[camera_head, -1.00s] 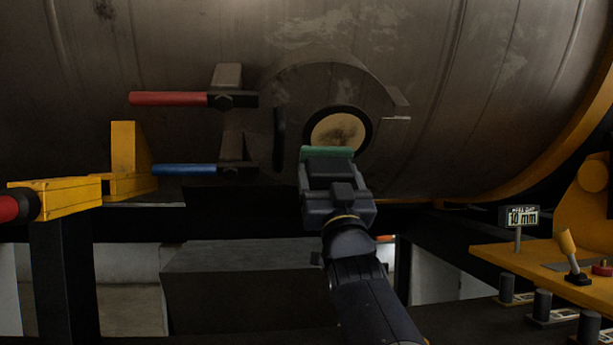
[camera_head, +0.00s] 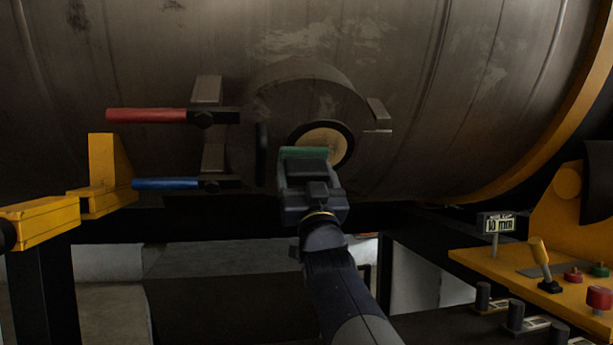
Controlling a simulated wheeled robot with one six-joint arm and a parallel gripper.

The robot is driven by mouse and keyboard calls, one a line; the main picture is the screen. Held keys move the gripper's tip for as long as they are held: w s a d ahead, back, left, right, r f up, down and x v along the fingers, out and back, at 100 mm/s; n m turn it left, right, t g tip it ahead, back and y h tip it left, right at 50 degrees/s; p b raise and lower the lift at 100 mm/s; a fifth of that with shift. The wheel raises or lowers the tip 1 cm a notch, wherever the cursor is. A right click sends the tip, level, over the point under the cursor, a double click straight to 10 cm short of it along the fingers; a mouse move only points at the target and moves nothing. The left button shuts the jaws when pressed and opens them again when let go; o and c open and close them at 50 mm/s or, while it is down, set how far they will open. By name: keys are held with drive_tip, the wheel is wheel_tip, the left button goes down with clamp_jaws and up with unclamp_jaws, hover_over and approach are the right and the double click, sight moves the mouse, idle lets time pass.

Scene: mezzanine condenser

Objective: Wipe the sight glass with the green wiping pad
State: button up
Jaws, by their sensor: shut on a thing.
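The sight glass (camera_head: 328,146) is a round, tan pane in a dark ring on the front of the large metal vessel. A darker smudge showed on it earlier; its lower left is now hidden behind the pad and my gripper. My gripper (camera_head: 306,160) is shut on the green wiping pad (camera_head: 303,153), whose top edge shows above the jaws. The pad overlaps the lower left of the glass in this view. I cannot tell whether it touches the glass.
A red-handled lever (camera_head: 147,115) and a blue-handled lever (camera_head: 168,184) stick out left of the glass. A yellow bracket (camera_head: 104,172) stands at the left.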

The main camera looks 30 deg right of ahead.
sight(326, 169)
drive_tip(key=shift+p+x, duration=0.5)
drive_tip(key=shift+x, duration=0.45)
drive_tip(key=shift+s+d, duration=0.2)
drive_tip(key=shift+d, duration=0.45)
drive_tip(key=shift+s+d, duration=0.25)
drive_tip(key=shift+d, duration=0.4)
drive_tip(key=shift+s+d, duration=0.2)
drive_tip(key=shift+d, duration=0.45)
drive_tip(key=shift+s+d+r+p, duration=0.1)
drive_tip(key=shift+s+d+p, duration=0.1)
drive_tip(key=shift+d, duration=0.75)
drive_tip(key=shift+s+d+r+p, duration=0.15)
drive_tip(key=shift+s+d, duration=0.1)
drive_tip(key=shift+d, duration=0.7)
drive_tip(key=shift+d+f, duration=0.1)
drive_tip(key=shift+f, duration=0.1)
drive_tip(key=shift+f+b, duration=0.1)
drive_tip(key=shift+b, duration=0.25)
